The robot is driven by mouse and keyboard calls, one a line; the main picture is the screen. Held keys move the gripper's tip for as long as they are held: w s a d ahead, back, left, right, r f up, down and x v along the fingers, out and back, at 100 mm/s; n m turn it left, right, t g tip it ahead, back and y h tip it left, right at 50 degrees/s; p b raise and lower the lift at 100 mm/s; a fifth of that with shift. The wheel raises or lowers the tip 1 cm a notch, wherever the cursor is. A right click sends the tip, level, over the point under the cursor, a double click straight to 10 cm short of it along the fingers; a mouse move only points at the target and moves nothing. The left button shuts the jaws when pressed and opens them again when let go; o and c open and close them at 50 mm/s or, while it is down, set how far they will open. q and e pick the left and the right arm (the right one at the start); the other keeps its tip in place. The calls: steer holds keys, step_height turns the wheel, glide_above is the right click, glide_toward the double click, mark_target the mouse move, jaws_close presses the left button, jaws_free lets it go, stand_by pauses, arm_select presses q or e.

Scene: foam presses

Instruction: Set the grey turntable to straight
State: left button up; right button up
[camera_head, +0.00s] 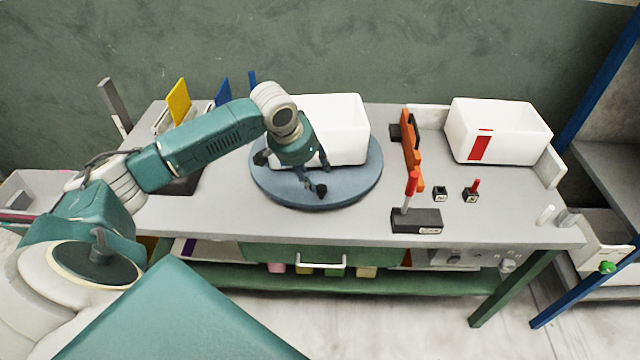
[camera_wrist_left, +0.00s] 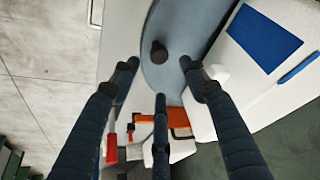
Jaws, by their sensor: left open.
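The grey-blue round turntable (camera_head: 362,185) lies on the workbench and bears a white bin (camera_head: 345,130). A dark round knob (camera_wrist_left: 158,52) stands up near the turntable's edge; the turntable's surface (camera_wrist_left: 180,35) shows around it in the left wrist view. My left gripper (camera_head: 302,178) is over the front of the turntable, in front of the bin. Its three fingers are spread in the left wrist view (camera_wrist_left: 160,74), with the knob beyond and between the tips. I cannot tell whether any finger touches it. The bin (camera_wrist_left: 230,50) shows a blue panel there. My right gripper is not seen.
Right of the turntable are an orange upright part (camera_head: 411,148), a red-handled lever (camera_head: 410,190) on a dark base and two small dark switches. A white bin with a red mark (camera_head: 500,130) stands at the back right. The bench front is clear.

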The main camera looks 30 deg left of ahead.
mark_target(321, 187)
arm_select(q)
steer(key=p+x, duration=0.1)
steer(key=x, duration=0.7)
steer(key=shift+c, duration=0.3)
